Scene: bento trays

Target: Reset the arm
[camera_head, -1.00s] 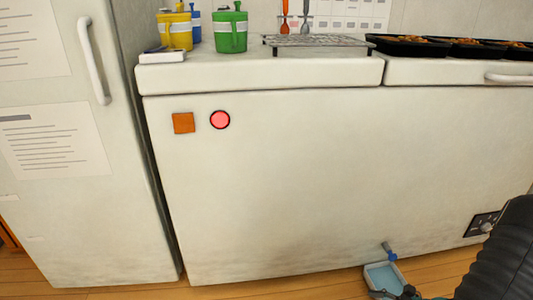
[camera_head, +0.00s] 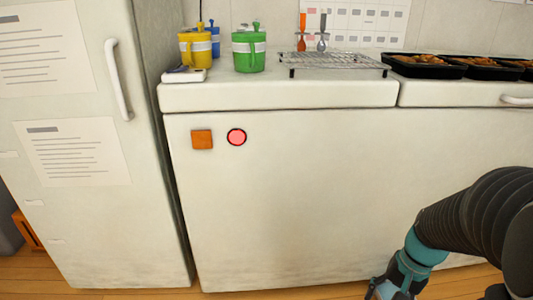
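My arm comes in from the right edge, with a dark ribbed sleeve and a teal band. My gripper (camera_head: 388,290) is at the lower right, in front of the white chest unit, and is cut off by the bottom edge. Its fingertips are out of view, so I cannot tell whether it is open or shut, or whether it holds anything. It hangs low, well below the worktop and apart from the things on it.
The white chest unit (camera_head: 300,215) carries yellow (camera_head: 195,50) and green (camera_head: 248,52) cups, a wire rack (camera_head: 335,62) and black food trays (camera_head: 425,68). A tall white cabinet (camera_head: 150,220) stands at left. The unit's front has a red round button (camera_head: 236,137).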

